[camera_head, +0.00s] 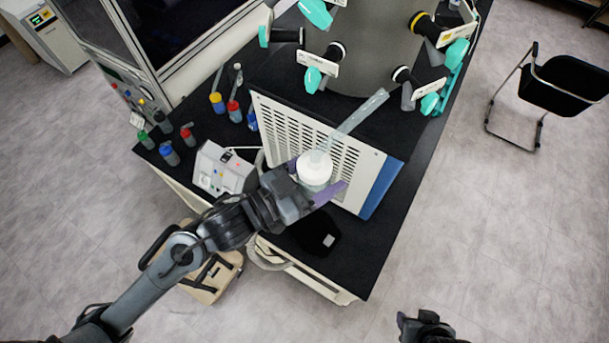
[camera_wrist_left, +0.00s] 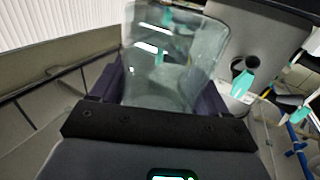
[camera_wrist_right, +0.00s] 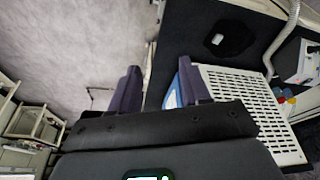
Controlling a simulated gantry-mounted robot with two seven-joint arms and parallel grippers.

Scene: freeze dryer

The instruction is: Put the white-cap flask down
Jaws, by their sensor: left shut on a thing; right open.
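The white-cap flask (camera_head: 315,169) is a clear vessel with a round white cap and a long clear tube rising from it to the upper right. My left gripper (camera_head: 316,190) is shut on it, in front of the freeze dryer's white vented side. In the left wrist view the clear flask body (camera_wrist_left: 172,62) sits between the purple fingers; its cap is not clear there. What lies under the flask is hidden. My right gripper (camera_wrist_right: 160,90) is open and empty, away from the flask; only part of the right arm shows at the bottom of the head view.
The freeze dryer (camera_head: 330,150) stands on the black bench, with several turquoise-handled valves around its grey chamber (camera_head: 368,45). A white pump box (camera_head: 222,170) and several small coloured-cap bottles (camera_head: 217,102) are at left. A black pad (camera_head: 316,232) lies near the bench's front. A chair (camera_head: 565,85) stands right.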

